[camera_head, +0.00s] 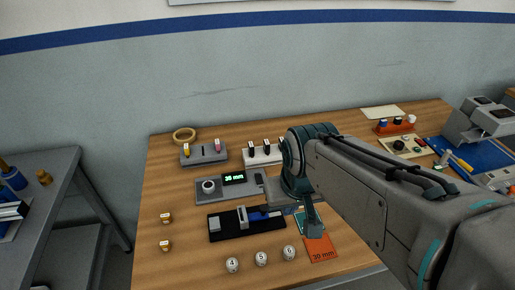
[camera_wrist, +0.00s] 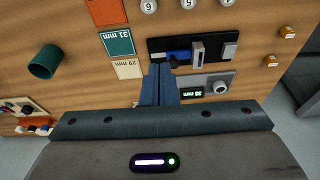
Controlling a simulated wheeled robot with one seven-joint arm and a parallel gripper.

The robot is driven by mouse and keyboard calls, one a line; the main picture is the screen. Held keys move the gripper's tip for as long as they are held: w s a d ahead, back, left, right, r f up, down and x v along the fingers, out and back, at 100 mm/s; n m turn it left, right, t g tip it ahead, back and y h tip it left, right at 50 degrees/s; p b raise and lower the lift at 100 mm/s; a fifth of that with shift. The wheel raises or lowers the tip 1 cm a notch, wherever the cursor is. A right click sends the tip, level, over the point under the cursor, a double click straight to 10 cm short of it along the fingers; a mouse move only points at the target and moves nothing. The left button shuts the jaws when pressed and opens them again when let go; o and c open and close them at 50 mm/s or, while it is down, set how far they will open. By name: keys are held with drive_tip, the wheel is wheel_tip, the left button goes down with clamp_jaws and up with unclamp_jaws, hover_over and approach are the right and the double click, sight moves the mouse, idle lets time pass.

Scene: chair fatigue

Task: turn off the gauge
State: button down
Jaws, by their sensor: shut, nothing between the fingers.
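The gauge (camera_head: 210,197) is a grey panel with a round white-and-black knob (camera_head: 208,186) and a lit green display (camera_head: 234,179). A small dark piece (camera_head: 259,180) sits at its right end. In the wrist view the gauge (camera_wrist: 212,78) appears upside down, partly hidden by my gripper, with its display (camera_wrist: 192,94) lit. My gripper (camera_wrist: 161,68) is shut and empty, its fingers beside the gauge in the picture. In the head view my arm hides most of the gripper; whether it touches anything I cannot tell.
A black tray (camera_head: 217,235) with a grey and blue tool lies in front of the gauge. Numbered white balls (camera_head: 261,258) and an orange card (camera_head: 320,250) are near the front edge. Switch blocks (camera_head: 205,160) stand behind. The table's left side is mostly clear.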

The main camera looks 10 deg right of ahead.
drive_tip(key=shift+a, duration=0.1)
drive_tip(key=t+p, duration=0.1)
drive_tip(key=p, duration=0.2)
hover_over(258, 175)
drive_tip(key=s, duration=0.5)
wheel_tip(258, 175, down, 4)
drive_tip(key=shift+r, duration=0.2)
drive_tip(key=x, duration=1.3)
drive_tip(key=shift+s+f+p, duration=0.25)
drive_tip(key=shift+f+p, duration=0.05)
drive_tip(key=shift+f, duration=0.25)
